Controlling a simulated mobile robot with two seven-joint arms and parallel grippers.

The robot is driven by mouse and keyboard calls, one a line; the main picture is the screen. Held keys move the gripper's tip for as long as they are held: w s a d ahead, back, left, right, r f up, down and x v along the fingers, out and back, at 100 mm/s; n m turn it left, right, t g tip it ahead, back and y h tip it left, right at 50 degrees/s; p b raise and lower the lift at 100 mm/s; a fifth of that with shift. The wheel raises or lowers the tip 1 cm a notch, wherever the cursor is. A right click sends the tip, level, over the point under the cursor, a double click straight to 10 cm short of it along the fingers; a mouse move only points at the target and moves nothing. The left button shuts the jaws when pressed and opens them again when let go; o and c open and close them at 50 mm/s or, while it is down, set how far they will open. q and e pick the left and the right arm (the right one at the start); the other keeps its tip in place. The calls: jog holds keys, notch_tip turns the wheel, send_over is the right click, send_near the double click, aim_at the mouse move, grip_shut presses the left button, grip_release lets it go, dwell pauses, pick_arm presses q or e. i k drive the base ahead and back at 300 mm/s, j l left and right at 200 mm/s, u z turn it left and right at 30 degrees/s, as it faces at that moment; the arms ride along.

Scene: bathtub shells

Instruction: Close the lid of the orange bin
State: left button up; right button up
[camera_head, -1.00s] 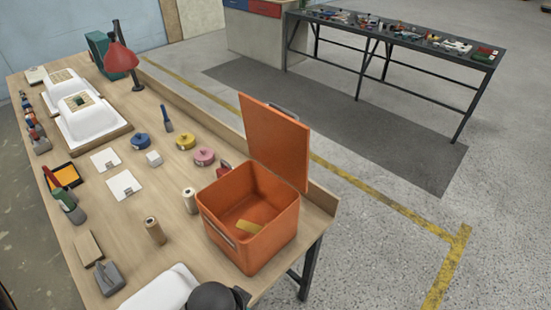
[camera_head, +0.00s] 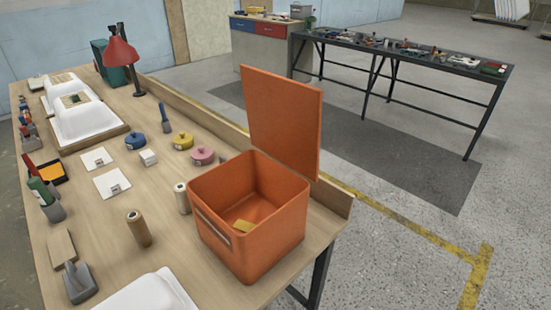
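The orange bin (camera_head: 262,243) stands on the near right part of the wooden workbench, close to its right end. Its orange lid (camera_head: 283,115) is open and stands nearly upright along the bin's back edge, leaning slightly. Neither of my grippers shows in the head view.
A white spool (camera_head: 182,198) and a tan spool (camera_head: 138,228) stand left of the bin. A white tub shell (camera_head: 150,292) lies at the bench's near edge. A red lamp (camera_head: 121,52) stands far left. A dark table (camera_head: 400,52) is beyond the floor.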

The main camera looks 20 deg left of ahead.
aim_at(284, 115)
jog(key=i+u, duration=0.15)
jog(key=u, duration=1.25)
jog(key=i+l+u, duration=0.15)
jog(key=l+u, duration=0.7)
jog(key=l, duration=0.3)
jog(key=l+u, duration=0.45)
jog(key=l, duration=0.15)
